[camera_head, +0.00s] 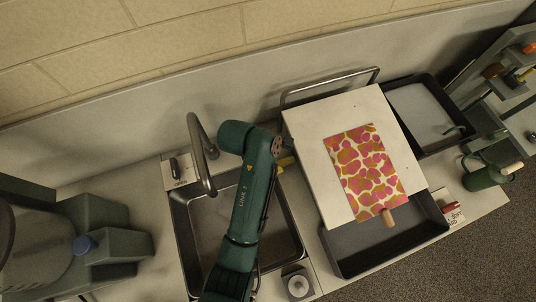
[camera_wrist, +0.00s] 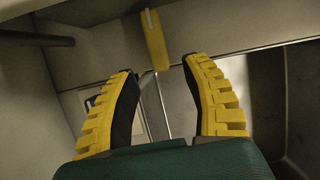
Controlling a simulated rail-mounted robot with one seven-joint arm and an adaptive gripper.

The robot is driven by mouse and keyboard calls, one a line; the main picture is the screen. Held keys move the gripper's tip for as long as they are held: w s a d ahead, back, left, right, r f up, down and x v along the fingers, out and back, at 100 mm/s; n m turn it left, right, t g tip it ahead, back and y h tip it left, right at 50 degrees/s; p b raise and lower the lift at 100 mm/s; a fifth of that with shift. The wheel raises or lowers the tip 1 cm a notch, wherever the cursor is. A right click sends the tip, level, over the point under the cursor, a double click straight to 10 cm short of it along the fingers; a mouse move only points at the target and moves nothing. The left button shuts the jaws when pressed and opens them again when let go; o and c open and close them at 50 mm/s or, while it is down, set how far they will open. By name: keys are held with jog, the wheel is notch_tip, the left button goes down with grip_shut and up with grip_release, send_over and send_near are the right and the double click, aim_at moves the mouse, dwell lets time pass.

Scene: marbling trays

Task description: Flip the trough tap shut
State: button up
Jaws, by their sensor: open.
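A yellow lever (camera_wrist: 155,40), which looks like the trough tap's handle, stands at the top middle of the wrist view. My gripper (camera_wrist: 159,67) is open, with its black-and-yellow fingers spread to either side below the lever. The lever appears just ahead of the fingertips, and I cannot tell whether they touch. In the head view my green arm hides most of the gripper. A small yellow piece (camera_head: 287,161) shows beside the arm; I cannot tell whether it is lever or finger. A curved metal pipe (camera_head: 194,140) rises over the dark trough (camera_head: 182,220) on the left.
A small plate marked OPEN (camera_head: 179,171) is by the pipe. A white board (camera_head: 312,125) with a pink-and-yellow marbled sheet (camera_head: 366,170) spans a second dark tray (camera_head: 345,265). A third tray (camera_head: 390,90) is behind. A green can (camera_head: 482,178) stands right. The wall is close behind.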

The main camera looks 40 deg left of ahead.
jog(key=v, duration=0.7)
jog(key=shift+s, duration=0.1)
